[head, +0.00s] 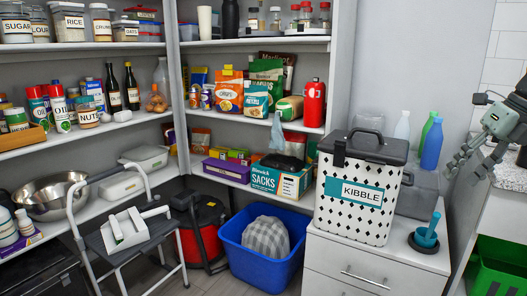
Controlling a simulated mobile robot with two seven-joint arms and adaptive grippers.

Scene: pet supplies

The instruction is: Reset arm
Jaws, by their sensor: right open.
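My right gripper (467,163) is at the right side of the head view, its arm coming in from the right edge. Its fingers are open and point down and left, with nothing seen between them. It is to the right of the blue bottle (432,144) and the kibble bin (352,192), apart from the bin. The bin is white with black diamonds, a dark lid and a KIBBLE label, and stands upright on a white drawer cabinet (350,270). My left gripper is not in view.
A blue tub (240,262) holding grey checked cloth is on the floor. A step stool (135,235) stands left, before packed pantry shelves. A green crate (499,270) sits lower right, beneath a speckled counter.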

